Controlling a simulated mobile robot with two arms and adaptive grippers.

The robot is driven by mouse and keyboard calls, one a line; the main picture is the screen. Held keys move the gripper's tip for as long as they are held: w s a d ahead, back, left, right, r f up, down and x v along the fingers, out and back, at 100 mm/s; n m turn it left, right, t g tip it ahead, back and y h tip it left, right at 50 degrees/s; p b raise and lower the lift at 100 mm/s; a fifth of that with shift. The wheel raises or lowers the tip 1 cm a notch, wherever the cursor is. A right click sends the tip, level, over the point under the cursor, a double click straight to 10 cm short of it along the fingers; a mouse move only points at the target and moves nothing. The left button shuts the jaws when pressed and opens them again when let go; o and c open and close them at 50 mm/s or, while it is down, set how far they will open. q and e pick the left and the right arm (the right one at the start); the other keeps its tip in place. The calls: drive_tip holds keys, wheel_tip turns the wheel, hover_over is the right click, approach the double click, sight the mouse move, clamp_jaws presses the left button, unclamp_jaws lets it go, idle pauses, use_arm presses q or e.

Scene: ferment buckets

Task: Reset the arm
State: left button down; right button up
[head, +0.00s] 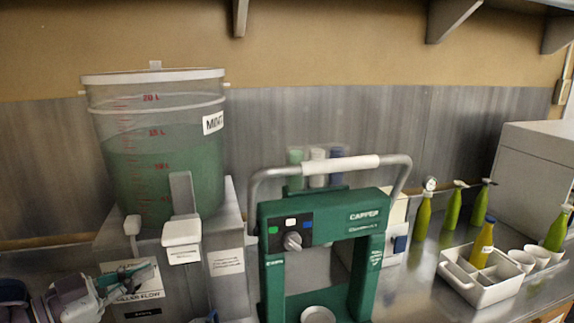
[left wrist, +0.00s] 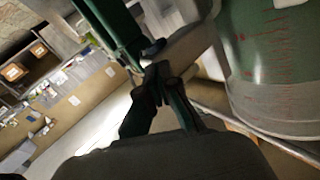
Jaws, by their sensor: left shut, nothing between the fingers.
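My left gripper (head: 148,268) is at the lower left of the head view, in front of the filler stand and its label. Its fingers are shut and hold nothing. In the left wrist view its dark fingers (left wrist: 158,68) meet near the middle of the picture. My right gripper is in neither view.
A clear bucket of green liquid (head: 160,150) stands on the filler, with white levers (head: 182,234) below. A green capper (head: 375,262) stands to the right, its handle raised. Green bottles (head: 453,208) and a divided caddy (head: 484,290) with a yellow bottle (head: 484,245) stand beyond.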

use_arm(q)
drive_tip(key=s+a+f+n+y, duration=0.25)
drive_tip(key=f+n+y, duration=0.3)
drive_tip(key=f, duration=0.45)
drive_tip(key=s+a+f+n+y, duration=0.1)
drive_tip(key=s+f+n+y, duration=0.25)
drive_tip(key=f+y, duration=0.45)
drive_tip(key=s+d+f+g+h, duration=0.1)
drive_tip(key=s+d+f+g, duration=0.35)
drive_tip(key=s+f, duration=0.35)
drive_tip(key=s+d+f+g+h, duration=0.1)
drive_tip(key=s+d+f+g, duration=0.35)
drive_tip(key=s+f, duration=0.4)
drive_tip(key=s+f+g, duration=0.2)
drive_tip(key=s+f, duration=0.1)
drive_tip(key=f, duration=2.1)
drive_tip(key=s+a+f, duration=0.2)
drive_tip(key=s+f, duration=0.6)
drive_tip(key=s+a+f+g, duration=0.1)
drive_tip(key=s+f, duration=0.7)
drive_tip(key=shift+s+a, duration=0.3)
drive_tip(key=shift+a, duration=0.1)
